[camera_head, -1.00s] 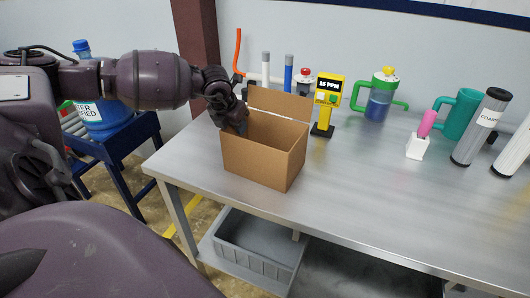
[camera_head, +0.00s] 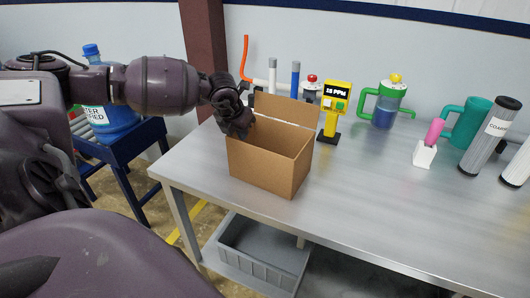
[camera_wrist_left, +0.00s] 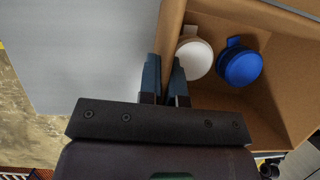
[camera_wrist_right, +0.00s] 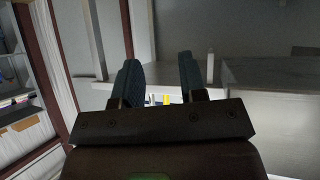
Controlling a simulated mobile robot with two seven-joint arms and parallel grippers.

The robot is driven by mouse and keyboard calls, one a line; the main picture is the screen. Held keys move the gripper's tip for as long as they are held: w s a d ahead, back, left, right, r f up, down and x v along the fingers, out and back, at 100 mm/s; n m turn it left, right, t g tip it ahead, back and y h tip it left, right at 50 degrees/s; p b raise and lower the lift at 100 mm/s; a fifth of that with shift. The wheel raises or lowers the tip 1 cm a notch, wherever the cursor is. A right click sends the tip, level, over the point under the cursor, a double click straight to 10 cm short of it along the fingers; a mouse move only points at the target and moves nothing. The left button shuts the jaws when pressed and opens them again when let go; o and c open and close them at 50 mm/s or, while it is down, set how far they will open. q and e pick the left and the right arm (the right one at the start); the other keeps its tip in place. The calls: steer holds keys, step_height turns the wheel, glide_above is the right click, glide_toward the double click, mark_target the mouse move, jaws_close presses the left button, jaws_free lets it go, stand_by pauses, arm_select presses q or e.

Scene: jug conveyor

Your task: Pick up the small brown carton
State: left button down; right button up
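The small brown carton (camera_head: 268,172) stands open and upright on the table, near its left front corner. My left gripper (camera_head: 240,126) is at the carton's left rim. In the left wrist view its fingers (camera_wrist_left: 165,75) are close together on either side of the carton wall (camera_wrist_left: 172,22), and the gripper looks shut on that wall. A white round-topped item (camera_wrist_left: 195,58) and a blue one (camera_wrist_left: 240,66) are inside the carton. My right gripper (camera_wrist_right: 160,80) is open and empty, away from the carton.
Behind the carton on the metal table (camera_head: 360,190) stand a yellow meter (camera_head: 335,108) and a green-handled jug (camera_head: 385,108). Filter cylinders (camera_head: 490,138) and a teal jug (camera_head: 467,124) are at right. A blue-capped water bottle (camera_head: 108,110) stands at left. The table's front middle is clear.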

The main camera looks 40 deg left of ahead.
arm_select(q)
step_height(320, 180, up, 20)
steer(key=shift+r, duration=0.15)
stand_by(0.4)
